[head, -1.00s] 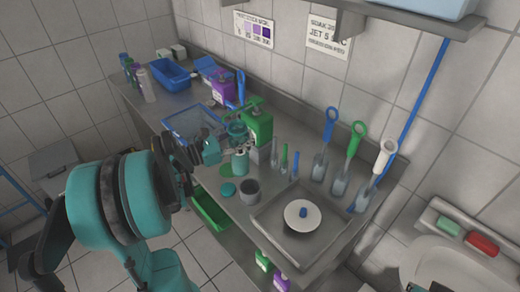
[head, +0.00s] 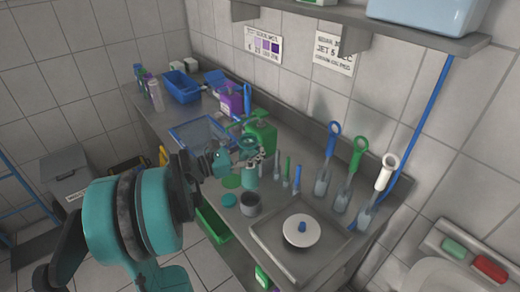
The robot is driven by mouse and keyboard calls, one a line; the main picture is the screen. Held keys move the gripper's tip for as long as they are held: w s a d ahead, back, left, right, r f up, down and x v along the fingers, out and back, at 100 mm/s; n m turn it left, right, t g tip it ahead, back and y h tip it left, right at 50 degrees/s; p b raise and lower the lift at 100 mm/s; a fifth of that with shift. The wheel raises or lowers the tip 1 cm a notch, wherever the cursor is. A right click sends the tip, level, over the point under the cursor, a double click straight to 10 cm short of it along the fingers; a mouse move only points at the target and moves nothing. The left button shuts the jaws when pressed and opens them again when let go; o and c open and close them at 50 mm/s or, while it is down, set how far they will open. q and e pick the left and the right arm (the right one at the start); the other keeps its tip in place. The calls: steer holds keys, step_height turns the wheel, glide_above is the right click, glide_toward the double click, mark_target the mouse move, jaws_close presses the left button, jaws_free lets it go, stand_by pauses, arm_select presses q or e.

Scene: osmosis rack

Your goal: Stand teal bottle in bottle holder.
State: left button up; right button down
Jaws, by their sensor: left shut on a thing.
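The teal bottle (head: 250,177) is upright in the middle of the head view, under the fingers of my left gripper (head: 250,155). That gripper is shut on the bottle's upper part, and its fingers hide the top. A grey open cup (head: 250,205), which looks like the bottle holder, stands on the steel counter just in front of the bottle. The bottle is outside it, just behind its rim. Whether the bottle's base touches the counter is hard to tell. My right gripper is not in view.
A green container (head: 263,138) stands behind the gripper. Small upright tools (head: 287,170) stand to the right.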

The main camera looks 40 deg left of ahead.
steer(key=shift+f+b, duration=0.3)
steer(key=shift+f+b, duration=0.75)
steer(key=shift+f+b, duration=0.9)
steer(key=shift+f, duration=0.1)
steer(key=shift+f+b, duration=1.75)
steer(key=shift+b, duration=0.1)
